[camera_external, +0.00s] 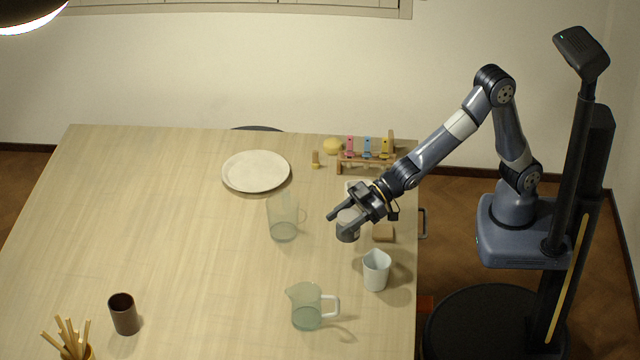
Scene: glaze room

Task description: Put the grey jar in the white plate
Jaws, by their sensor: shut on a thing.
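The white plate (256,171) lies flat and empty at the back of the table, to the left of my gripper. My gripper (343,225) is over the right part of the table, with its fingers pointing to the left. It is shut on the grey jar (349,217), which is partly hidden by the fingers and the wrist. The jar's exact height above the table is hard to tell.
A white pitcher (376,270), a glass pitcher (306,306) and a brown cup (124,314) stand nearer the front. A wooden rack (366,160) is at the back right. The table's left-middle is clear.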

